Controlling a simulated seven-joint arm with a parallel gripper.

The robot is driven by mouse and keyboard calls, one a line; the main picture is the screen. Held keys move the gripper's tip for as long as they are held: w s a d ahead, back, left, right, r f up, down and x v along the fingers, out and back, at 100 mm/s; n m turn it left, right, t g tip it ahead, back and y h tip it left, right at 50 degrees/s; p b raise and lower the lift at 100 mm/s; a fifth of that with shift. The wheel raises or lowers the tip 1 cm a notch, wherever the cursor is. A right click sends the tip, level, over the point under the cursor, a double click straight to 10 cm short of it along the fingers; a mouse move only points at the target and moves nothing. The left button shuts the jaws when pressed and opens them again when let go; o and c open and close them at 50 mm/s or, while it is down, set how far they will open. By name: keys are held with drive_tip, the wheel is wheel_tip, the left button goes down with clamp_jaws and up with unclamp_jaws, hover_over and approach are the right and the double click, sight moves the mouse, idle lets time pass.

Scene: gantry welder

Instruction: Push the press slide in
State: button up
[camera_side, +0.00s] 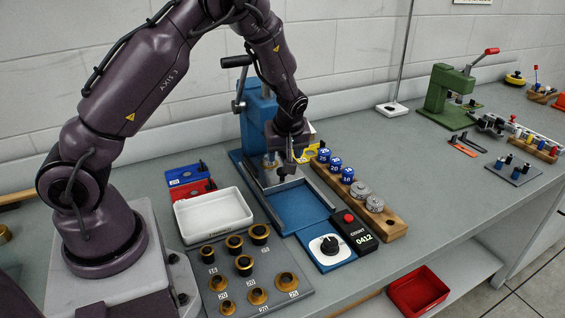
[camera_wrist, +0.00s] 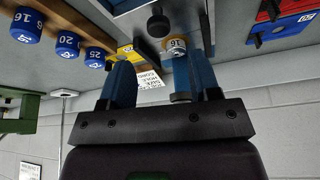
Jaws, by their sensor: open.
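The blue press (camera_side: 258,118) stands against the wall at the back of the bench. Its slide (camera_side: 275,186) appears as a grey plate with a dark upright knob (camera_side: 281,174), in front of the press column at the back end of a blue bed (camera_side: 300,208). My gripper (camera_side: 291,160) hangs above and just behind the knob, pointing down, its jaws apart. In the wrist view my gripper (camera_wrist: 152,72) shows two blue fingers with nothing between them. The knob (camera_wrist: 157,22) lies beyond the fingertips, apart from them. A brass piece marked 16 (camera_wrist: 177,46) sits near one finger.
A wooden rack (camera_side: 366,205) with blue and grey weights runs right of the bed. A white tray (camera_side: 213,217) lies left. A dial (camera_side: 329,245) and counter (camera_side: 359,232) stand in front. A yellow block (camera_side: 309,152) is close beside my gripper.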

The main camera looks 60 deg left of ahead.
drive_tip(key=v, duration=0.6)
drive_tip(key=shift+r, duration=0.25)
drive_tip(key=shift+d, duration=0.1)
drive_tip(key=s+d+r+m+t+h, duration=0.2)
drive_tip(key=s+d+r+m, duration=0.5)
drive_tip(key=s+r, duration=0.1)
drive_tip(key=s+d+r+m+t+h, duration=0.2)
drive_tip(key=s+d+r+m, duration=0.5)
drive_tip(key=s, duration=0.4)
drive_tip(key=shift+d+r+m+t, duration=0.35)
drive_tip(key=shift+r+m, duration=0.35)
drive_tip(key=shift+r, duration=0.3)
